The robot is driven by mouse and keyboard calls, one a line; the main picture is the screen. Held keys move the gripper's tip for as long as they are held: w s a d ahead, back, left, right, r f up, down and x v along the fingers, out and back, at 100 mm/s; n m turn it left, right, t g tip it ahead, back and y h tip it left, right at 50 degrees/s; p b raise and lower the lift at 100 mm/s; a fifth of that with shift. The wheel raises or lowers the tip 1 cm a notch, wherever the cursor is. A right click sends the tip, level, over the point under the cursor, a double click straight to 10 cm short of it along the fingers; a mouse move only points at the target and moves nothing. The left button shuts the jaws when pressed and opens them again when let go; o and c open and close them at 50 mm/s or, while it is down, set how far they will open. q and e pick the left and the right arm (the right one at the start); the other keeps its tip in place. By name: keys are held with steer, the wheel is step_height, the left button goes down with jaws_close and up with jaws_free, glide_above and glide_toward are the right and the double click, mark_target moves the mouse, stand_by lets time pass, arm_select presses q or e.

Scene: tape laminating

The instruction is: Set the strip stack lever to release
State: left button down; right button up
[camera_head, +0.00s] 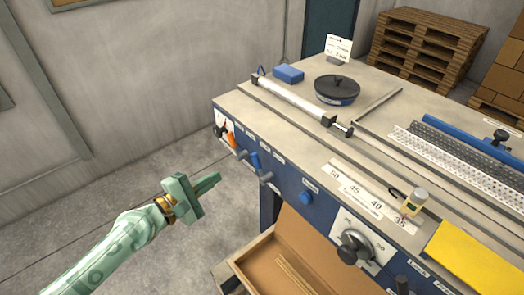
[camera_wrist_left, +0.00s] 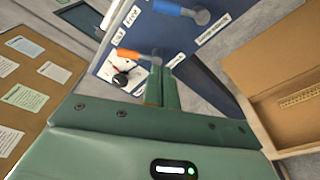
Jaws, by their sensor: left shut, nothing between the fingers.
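The blue front panel of the bench carries an orange-handled lever (camera_head: 231,138) at its left end and a blue-handled lever (camera_head: 255,160) to its right. In the left wrist view the orange lever (camera_wrist_left: 128,54) and the blue lever (camera_wrist_left: 167,7) lie roughly sideways, each with a grey pivot. The labels are too small to tell which is the strip stack lever. My left gripper (camera_head: 214,179) is shut and empty, in front of the panel and apart from the levers. Its fingers (camera_wrist_left: 163,68) overlap the panel near the orange lever in the wrist view. My right gripper is out of view.
An open cardboard box (camera_head: 262,262) stands below the bench. The floor left of the bench is clear.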

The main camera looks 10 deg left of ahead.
mark_target(240, 160)
arm_select(q)
steer(key=x, duration=0.6)
steer(key=p+x, duration=0.1)
steer(key=x, duration=0.2)
steer(key=shift+w+d+r, duration=0.25)
steer(key=shift+r, duration=0.05)
steer(key=s+d+r+p, duration=0.2)
steer(key=p, duration=0.1)
steer(key=shift+s+d, duration=0.15)
steer(key=shift+s, duration=0.15)
steer(key=shift+w+f, duration=0.1)
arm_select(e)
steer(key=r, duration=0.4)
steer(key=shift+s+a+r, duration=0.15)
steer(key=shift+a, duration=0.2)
arm_select(q)
steer(key=shift+d+m, duration=0.1)
steer(key=shift+m, duration=0.2)
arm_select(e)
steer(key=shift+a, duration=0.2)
